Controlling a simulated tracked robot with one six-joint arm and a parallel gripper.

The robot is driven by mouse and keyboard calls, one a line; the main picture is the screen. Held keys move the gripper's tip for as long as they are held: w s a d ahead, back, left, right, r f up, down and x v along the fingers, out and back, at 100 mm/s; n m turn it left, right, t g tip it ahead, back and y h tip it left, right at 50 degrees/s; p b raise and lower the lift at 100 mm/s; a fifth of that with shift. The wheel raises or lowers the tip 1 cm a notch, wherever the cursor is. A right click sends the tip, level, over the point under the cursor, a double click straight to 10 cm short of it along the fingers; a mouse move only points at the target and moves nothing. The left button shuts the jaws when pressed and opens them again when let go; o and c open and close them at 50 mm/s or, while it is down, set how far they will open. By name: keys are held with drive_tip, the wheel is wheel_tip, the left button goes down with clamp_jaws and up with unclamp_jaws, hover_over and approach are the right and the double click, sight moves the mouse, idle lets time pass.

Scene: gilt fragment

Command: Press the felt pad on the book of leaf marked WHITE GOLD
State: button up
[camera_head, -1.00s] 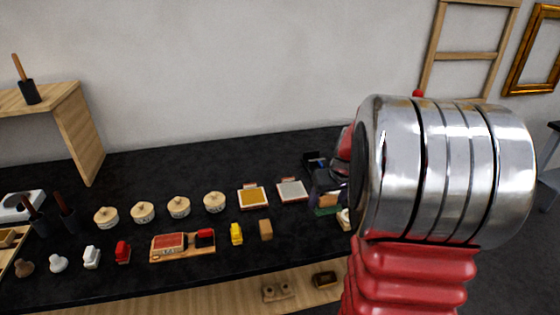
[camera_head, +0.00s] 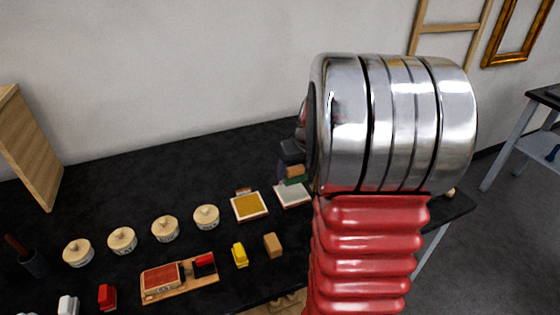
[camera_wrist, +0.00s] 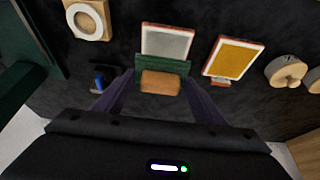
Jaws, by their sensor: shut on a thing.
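The felt pad is a brown wooden block (camera_wrist: 160,83) with a green base (camera_wrist: 163,65). My gripper (camera_wrist: 160,80) is shut on it, with a dark finger at each side. The block also shows in the head view (camera_head: 295,171). A book of pale silvery leaf (camera_wrist: 167,41) lies just beyond the pad in the wrist view, its near edge overlapped by the green base. It also shows in the head view (camera_head: 292,194). A book of yellow gold leaf (camera_wrist: 233,58) lies to its right there. I cannot read the markings, or tell whether the pad touches a book.
Several lidded pots (camera_head: 206,217) stand in a row on the black bench. A red pad on a wooden board (camera_head: 163,281), a yellow block (camera_head: 239,254) and a tan block (camera_head: 273,245) lie nearer. A white ring on a wooden base (camera_wrist: 86,19) shows in the wrist view.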

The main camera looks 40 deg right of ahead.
sight(290, 189)
drive_tip(key=shift+w, duration=0.5)
drive_tip(key=shift+a, duration=0.1)
drive_tip(key=shift+f, duration=2.95)
drive_tip(key=shift+f, duration=0.6)
idle(0.4)
drive_tip(key=shift+w+r, duration=0.1)
drive_tip(key=shift+r, duration=3.45)
